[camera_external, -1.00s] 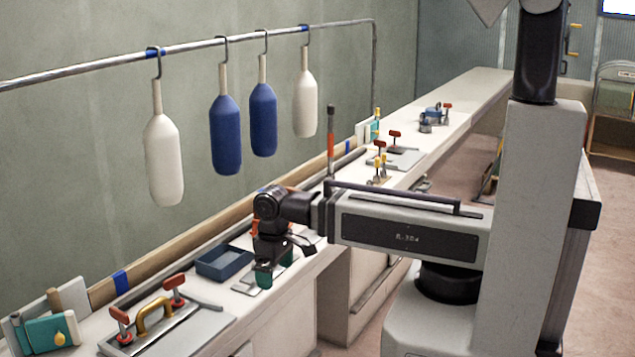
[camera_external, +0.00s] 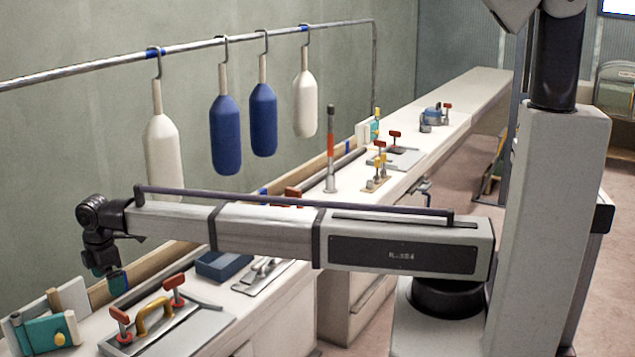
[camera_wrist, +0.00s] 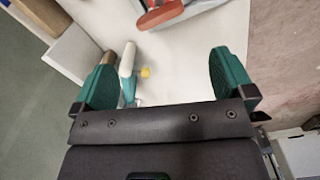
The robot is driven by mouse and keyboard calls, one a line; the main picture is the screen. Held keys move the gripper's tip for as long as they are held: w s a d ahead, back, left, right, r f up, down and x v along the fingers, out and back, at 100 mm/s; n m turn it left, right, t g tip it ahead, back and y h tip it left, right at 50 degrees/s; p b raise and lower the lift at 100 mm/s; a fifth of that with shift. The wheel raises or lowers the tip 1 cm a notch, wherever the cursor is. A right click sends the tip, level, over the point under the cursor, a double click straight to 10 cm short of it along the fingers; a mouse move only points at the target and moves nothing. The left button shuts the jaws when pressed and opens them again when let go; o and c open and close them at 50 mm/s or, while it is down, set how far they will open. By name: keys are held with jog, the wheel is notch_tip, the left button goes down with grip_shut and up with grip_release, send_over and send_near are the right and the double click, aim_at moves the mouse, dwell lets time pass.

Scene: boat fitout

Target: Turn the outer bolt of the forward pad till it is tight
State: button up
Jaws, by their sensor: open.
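My gripper (camera_external: 106,277) hangs at the left end of my outstretched arm, fingers down, above the bench's near left part. In the wrist view the green fingers (camera_wrist: 165,82) are wide apart with nothing held between them. A flat plate with a grey metal fitting (camera_external: 262,272) lies on the bench right of my gripper. A small plate with yellow-topped posts (camera_external: 378,172) stands farther along. I cannot tell which of these is the forward pad, and no single bolt is clear enough to name as its outer one.
A plate with red-handled clamps and a yellow handle (camera_external: 154,318) lies below and right of my gripper. A teal block with a yellow knob (camera_external: 50,332) is near left. A blue tray (camera_external: 222,264) sits behind the grey fitting. White and blue fenders (camera_external: 229,132) hang from a rail.

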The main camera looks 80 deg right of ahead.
aim_at(118, 310)
jog(key=f+n+b, duration=0.1)
jog(key=f+b, duration=0.2)
jog(key=f+n+b, duration=0.1)
jog(key=f+b, duration=0.6)
jog(key=b, duration=0.1)
jog(key=shift+s+d+f+n, duration=0.15)
jog(key=shift+d+f+n, duration=0.15)
jog(key=shift+f+n, duration=0.1)
jog(key=shift+r, duration=0.1)
jog(key=c, duration=0.9)
